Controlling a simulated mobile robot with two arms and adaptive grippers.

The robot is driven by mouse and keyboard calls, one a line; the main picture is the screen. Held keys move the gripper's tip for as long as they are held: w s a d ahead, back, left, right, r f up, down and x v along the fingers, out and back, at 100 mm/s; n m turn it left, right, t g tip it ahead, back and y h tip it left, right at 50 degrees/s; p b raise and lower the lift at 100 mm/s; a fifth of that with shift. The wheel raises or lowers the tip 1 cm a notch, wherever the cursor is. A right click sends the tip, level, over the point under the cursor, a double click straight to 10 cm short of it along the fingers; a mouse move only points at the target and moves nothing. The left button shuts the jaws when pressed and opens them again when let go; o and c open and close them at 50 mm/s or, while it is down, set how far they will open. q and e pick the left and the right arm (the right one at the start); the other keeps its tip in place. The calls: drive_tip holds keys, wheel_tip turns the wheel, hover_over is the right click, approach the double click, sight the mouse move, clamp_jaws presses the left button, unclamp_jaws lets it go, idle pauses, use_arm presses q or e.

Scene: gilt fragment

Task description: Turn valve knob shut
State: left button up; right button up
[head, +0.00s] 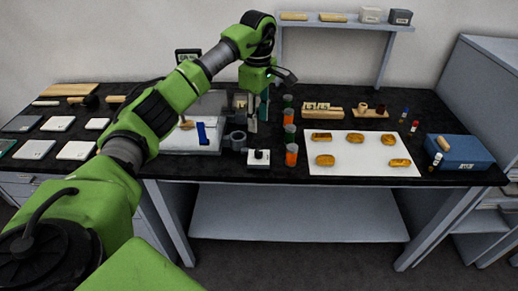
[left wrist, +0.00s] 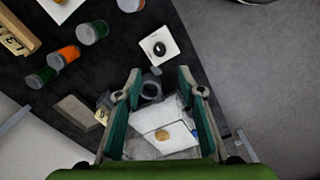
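A black round knob on a white square base (head: 259,157), which I take for the valve knob, sits near the front edge of the black bench. It also shows in the left wrist view (left wrist: 159,47), beyond my fingertips. My left gripper (head: 258,118) points down above the bench, behind the knob and apart from it. In the left wrist view the two green-and-grey fingers (left wrist: 159,76) are spread with nothing held between them. A dark ring-shaped fitting (head: 238,140) stands left of the knob. My right gripper is not in view.
A pale box (head: 180,143) with a blue piece (head: 202,133) stands left of the fitting. Several orange-and-green jars (head: 291,155) stand close right of the knob. A white sheet (head: 363,168) holds several golden pieces. A blue box (head: 461,152) is at far right.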

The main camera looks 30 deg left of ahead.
sight(259, 151)
use_arm(q)
wheel_tip(259, 151, down, 12)
drive_tip(key=shift+w+f+p, duration=0.1)
drive_tip(key=shift+f+p, duration=0.15)
drive_tip(key=shift+p, duration=1)
clamp_jaws()
